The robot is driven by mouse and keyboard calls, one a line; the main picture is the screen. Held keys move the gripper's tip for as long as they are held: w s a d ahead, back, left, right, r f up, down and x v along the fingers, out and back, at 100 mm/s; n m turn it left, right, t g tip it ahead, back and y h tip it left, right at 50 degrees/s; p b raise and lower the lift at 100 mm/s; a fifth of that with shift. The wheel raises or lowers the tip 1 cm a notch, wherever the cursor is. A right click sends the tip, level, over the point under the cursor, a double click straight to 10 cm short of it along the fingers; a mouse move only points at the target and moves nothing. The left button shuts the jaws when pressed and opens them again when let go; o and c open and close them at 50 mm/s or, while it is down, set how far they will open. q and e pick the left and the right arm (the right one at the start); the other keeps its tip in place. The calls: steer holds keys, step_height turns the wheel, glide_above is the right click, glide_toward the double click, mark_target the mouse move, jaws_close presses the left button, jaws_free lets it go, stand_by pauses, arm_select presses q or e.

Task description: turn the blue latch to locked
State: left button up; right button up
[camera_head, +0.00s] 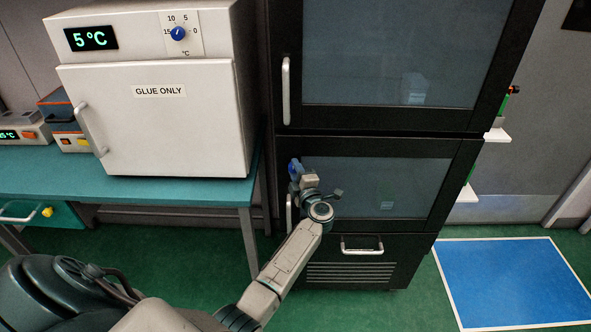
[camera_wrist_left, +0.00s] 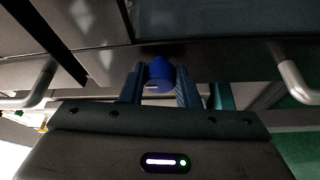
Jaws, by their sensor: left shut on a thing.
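The blue latch (camera_wrist_left: 160,74) is a rounded blue knob on the black cabinet front, seen in the left wrist view. The two fingers of my left gripper (camera_wrist_left: 158,88) stand on either side of it and are shut on it. In the head view my left gripper (camera_head: 296,172) is at the left edge of the lower cabinet door (camera_head: 400,180), above that door's handle. The latch is mostly hidden there by the gripper, so its exact angle is hard to tell. My right gripper is in neither view.
The black cabinet's upper door (camera_head: 390,50) has a vertical handle (camera_head: 286,90). A drawer handle (camera_head: 362,246) is below the lower door. A white oven-like box (camera_head: 150,135) stands on the teal bench (camera_head: 215,195) at left. A blue floor mat (camera_head: 515,280) lies at right.

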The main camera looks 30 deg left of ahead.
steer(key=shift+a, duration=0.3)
arm_select(q)
steer(key=o, duration=1)
steer(key=shift+c, duration=0.2)
steer(key=b+v, duration=0.3)
steer(key=v, duration=0.7)
steer(key=shift+s+d, duration=0.3)
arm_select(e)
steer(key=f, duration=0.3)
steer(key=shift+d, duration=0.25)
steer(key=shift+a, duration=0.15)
